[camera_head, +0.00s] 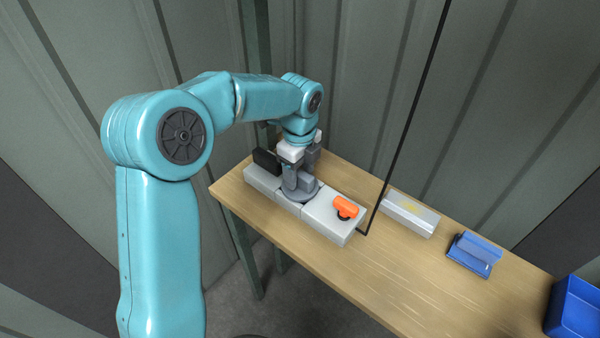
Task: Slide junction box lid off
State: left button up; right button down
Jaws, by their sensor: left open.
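A low pale box with a clear top and something yellow inside (408,213) lies on the wooden table; it looks most like the junction box, though I cannot tell for sure. Its clear top appears to be in place. My left gripper (299,163) points down over a grey fitting (301,190) on a pale grey base, to the left of that box and well apart from it. The jaws are open, but the fingertips are small and partly merge with the fitting. My right gripper is not in view.
The pale grey base (322,222) carries an orange part (346,207) and a black plate (267,162). A thin black post (405,130) rises beside it. A blue holder (474,254) and a blue bin (576,309) stand at right. The table's front (400,283) is clear.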

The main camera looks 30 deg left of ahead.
pick_arm(q)
jog(key=shift+a+f, duration=0.1)
jog(key=shift+f, duration=0.45)
jog(key=shift+w+f, duration=0.2)
jog(key=shift+f, duration=0.15)
jog(key=shift+s, duration=0.1)
jog(key=shift+c, duration=1.3)
grip_shut()
jog(key=shift+r+p, duration=1.95)
jog(key=shift+r, duration=0.4)
